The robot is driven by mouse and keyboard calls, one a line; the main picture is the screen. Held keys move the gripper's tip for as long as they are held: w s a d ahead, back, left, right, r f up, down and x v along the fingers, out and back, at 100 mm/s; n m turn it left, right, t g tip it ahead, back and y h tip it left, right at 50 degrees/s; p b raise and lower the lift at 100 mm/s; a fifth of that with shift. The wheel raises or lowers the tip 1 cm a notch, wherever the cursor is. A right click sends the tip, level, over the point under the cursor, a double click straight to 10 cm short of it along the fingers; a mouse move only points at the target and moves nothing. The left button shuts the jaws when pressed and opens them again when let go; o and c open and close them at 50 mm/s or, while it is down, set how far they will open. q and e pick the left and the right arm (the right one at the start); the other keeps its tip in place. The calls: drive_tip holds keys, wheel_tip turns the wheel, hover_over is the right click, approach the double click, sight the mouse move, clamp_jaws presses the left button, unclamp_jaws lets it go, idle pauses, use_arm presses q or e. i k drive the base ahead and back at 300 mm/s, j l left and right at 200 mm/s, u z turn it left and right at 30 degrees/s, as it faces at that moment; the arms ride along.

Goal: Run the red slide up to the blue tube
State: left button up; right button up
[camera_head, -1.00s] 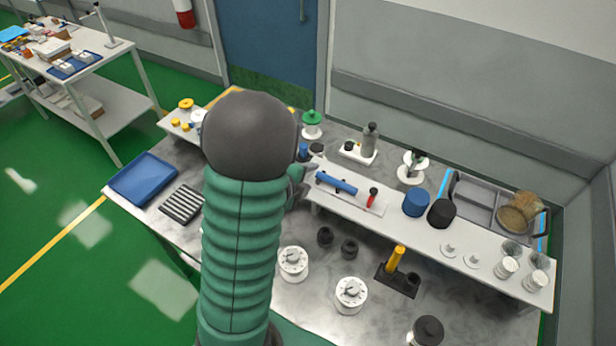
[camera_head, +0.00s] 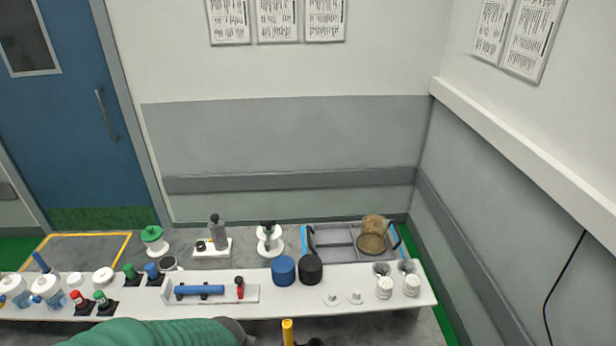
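The blue tube (camera_head: 200,290) lies level on a long white rack, running left to right, with a dark band near its middle. The red slide (camera_head: 240,290), with a dark top, stands just right of the tube's right end, with a small gap between them. Both are on a pale narrow plate (camera_head: 252,297). A green-sleeved arm of mine with a dark grey rounded end crosses the bottom edge, below the plate. No gripper fingers show in this view, so neither gripper's hold can be seen.
A blue round pot (camera_head: 283,271) and a black one (camera_head: 311,270) stand right of the slide. Red and green knobs (camera_head: 90,300) and a blue knob (camera_head: 152,271) are to the left. A grey divided tray (camera_head: 340,238) is behind. A yellow post (camera_head: 287,332) rises in front.

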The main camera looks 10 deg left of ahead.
sight(239, 281)
drive_tip(key=u, duration=1.3)
drive_tip(key=k+z, duration=0.2)
drive_tip(key=l+z, duration=0.15)
drive_tip(key=i, duration=0.25)
